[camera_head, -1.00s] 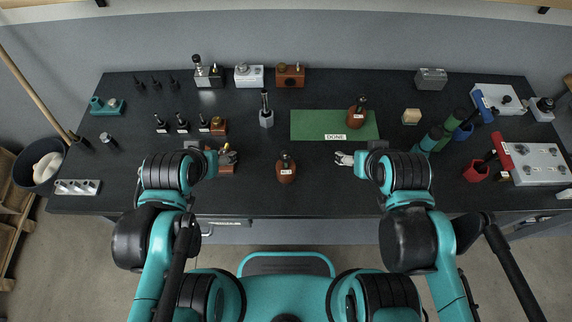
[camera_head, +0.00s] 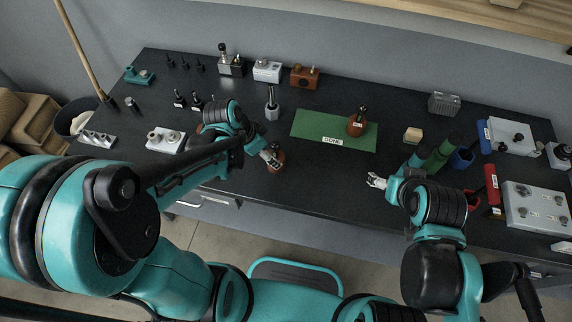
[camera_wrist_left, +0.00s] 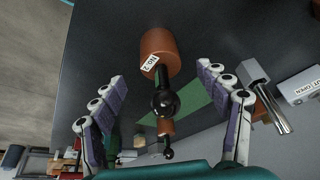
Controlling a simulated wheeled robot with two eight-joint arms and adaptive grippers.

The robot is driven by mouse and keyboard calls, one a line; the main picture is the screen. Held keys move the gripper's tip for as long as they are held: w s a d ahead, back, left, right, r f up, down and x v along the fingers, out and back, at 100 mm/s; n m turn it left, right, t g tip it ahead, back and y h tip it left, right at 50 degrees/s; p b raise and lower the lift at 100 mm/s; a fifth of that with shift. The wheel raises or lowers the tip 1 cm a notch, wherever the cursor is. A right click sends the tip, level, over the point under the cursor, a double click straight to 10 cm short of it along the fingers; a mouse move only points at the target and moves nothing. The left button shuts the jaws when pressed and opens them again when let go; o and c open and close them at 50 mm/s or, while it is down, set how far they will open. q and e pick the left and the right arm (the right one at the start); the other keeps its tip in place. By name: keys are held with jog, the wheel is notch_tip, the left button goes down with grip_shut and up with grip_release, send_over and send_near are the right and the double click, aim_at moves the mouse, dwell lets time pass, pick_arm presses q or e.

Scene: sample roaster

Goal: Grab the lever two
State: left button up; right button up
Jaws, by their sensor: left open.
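Lever two is a brown cylinder with a black ball-ended stem. In the left wrist view the lever (camera_wrist_left: 160,45) bears a "NO 2" label and stands between the spread fingers of my left gripper (camera_wrist_left: 161,75), which is open; I see no clear contact. In the head view the lever (camera_head: 280,152) is partly hidden by my left gripper (camera_head: 270,157). My right gripper (camera_head: 376,181) is near the table's front edge, apart from the levers; its finger gap is too small to judge.
A similar brown lever (camera_head: 356,126) stands on the green "DONE" mat (camera_head: 310,123). A grey hexagonal piece with a metal rod (camera_head: 272,110) is just behind the left gripper. Metal and brown blocks (camera_head: 304,77) line the back. Dark table is clear between both grippers.

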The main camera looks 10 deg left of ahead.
pick_arm(q)
jog(key=b+x, duration=0.1)
jog(key=x, duration=0.2)
jog(key=shift+f, duration=0.3)
jog(key=b+x, duration=0.2)
jog(key=x, duration=0.1)
jog(key=shift+d+f+b, duration=0.1)
jog(key=shift+f+b, duration=0.2)
jog(key=shift+f, duration=0.05)
jog(key=shift+w+d+f, duration=0.1)
jog(key=shift+w+f, duration=0.15)
jog(key=shift+f, duration=0.1)
jog(key=shift+s+r, duration=0.1)
jog(key=shift+c, duration=0.9)
jog(key=c, duration=1.3)
